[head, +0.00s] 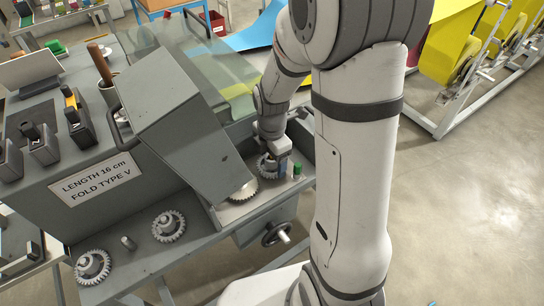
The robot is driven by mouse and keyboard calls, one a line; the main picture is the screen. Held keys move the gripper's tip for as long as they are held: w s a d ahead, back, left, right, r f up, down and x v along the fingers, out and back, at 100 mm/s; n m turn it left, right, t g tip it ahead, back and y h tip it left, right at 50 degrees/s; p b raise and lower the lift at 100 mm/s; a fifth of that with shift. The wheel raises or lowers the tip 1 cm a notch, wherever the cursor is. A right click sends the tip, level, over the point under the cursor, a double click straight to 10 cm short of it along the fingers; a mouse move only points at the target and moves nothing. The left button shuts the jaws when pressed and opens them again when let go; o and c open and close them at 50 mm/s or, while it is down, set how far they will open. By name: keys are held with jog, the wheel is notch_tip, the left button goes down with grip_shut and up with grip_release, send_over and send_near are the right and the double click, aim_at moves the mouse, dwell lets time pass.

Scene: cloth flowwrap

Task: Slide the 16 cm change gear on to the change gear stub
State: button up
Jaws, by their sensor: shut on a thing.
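My gripper (274,158) points down into the open gear compartment of the grey machine. It is shut on a toothed metal gear (264,169), partly hidden by the fingers; I cannot read any size mark on it. Another toothed gear (243,190) sits to the lower left, partly under the raised grey cover. The change gear stub cannot be made out for sure; whether the held gear is around a stub is hidden.
The tilted grey cover (175,125) stands close left of my gripper. Two gears (168,226) (93,266) and a bare peg (128,242) are on the front ledge. A sign (95,180) reads "LENGTH 16 cm FOLD TYPE V". A handwheel (276,234) juts out below.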

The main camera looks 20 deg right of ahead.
jog(key=shift+f+b, duration=0.55)
jog(key=shift+f, duration=0.2)
dwell(0.4)
jog(key=o, duration=1.1)
jog(key=shift+r, duration=0.15)
notch_tip(320, 180, up, 7)
jog(key=shift+r, duration=0.2)
jog(key=shift+s+r+m, duration=0.2)
jog(key=shift+r+m, duration=0.2)
jog(key=s+r+m+t, duration=0.1)
jog(key=s+r+m, duration=0.1)
jog(key=s+m, duration=0.2)
jog(key=s+r+m+t, duration=0.1)
jog(key=s+r+m, duration=0.2)
jog(key=m, duration=0.7)
jog(key=s+d+r+m+t, duration=0.1)
jog(key=s+r+m, duration=0.2)
jog(key=s+m, duration=0.3)
jog(key=shift+s+r+m, duration=0.1)
jog(key=shift+s+m, duration=0.25)
jog(key=shift+m, duration=0.15)
